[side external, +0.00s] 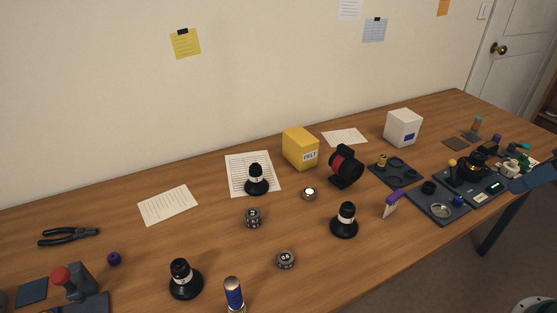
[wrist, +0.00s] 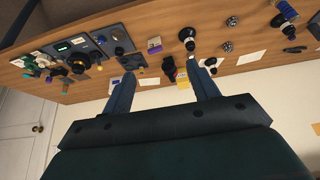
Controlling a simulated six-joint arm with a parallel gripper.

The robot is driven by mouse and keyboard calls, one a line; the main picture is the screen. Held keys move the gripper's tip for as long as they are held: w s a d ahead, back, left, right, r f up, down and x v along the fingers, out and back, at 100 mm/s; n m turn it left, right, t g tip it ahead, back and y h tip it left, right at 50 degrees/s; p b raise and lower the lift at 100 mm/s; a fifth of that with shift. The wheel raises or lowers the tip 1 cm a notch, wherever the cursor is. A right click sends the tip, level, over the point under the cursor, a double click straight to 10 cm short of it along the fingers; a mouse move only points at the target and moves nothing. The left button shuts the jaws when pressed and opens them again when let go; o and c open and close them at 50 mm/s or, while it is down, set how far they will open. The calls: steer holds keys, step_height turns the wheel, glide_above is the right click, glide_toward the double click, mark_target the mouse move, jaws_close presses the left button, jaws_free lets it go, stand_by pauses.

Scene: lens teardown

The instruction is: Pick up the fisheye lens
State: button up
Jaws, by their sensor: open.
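No label marks the fisheye lens, so I cannot tell for sure which item it is. Small round candidates on the wooden table are a short barrel with a bright top (side external: 309,193), a dark ribbed barrel (side external: 253,218) and a low ribbed dial-like piece (side external: 285,260). Two small dark round pieces also show in the wrist view, one nearer the top (wrist: 232,21) and one lower (wrist: 228,46). My gripper (wrist: 161,68) is open and empty in the wrist view, its two fingers wide apart, with table items beyond them.
Black flared pieces with white bands stand at the back (side external: 257,184), centre right (side external: 344,224) and front left (side external: 184,282). A yellow box (side external: 299,149), a red-black device (side external: 345,168) and a white box (side external: 403,128) stand behind. Dark trays (side external: 438,208) crowd the right; pliers (side external: 68,236) lie left.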

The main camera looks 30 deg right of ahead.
steer(key=shift+w, duration=0.1)
steer(key=n+t+y, duration=0.1)
steer(key=n+y, duration=0.9)
steer(key=n, duration=0.1)
glide_above(354, 210)
steer(key=s, duration=0.5)
step_height(354, 210, down, 20)
steer(key=f+t, duration=0.1)
steer(key=w+d+f+m+t, duration=0.1)
steer(key=f, duration=0.1)
steer(key=w+d+f+m+t, duration=0.1)
steer(key=f, duration=0.1)
steer(key=shift+w+d+h, duration=0.2)
steer(key=shift+d+h, duration=0.05)
steer(key=shift+h, duration=0.05)
steer(key=shift+w+d+f+m+t, duration=0.1)
steer(key=shift+d+f+m+t, duration=0.15)
steer(key=shift+f+m+t, duration=0.05)
steer(key=shift+x, duration=0.8)
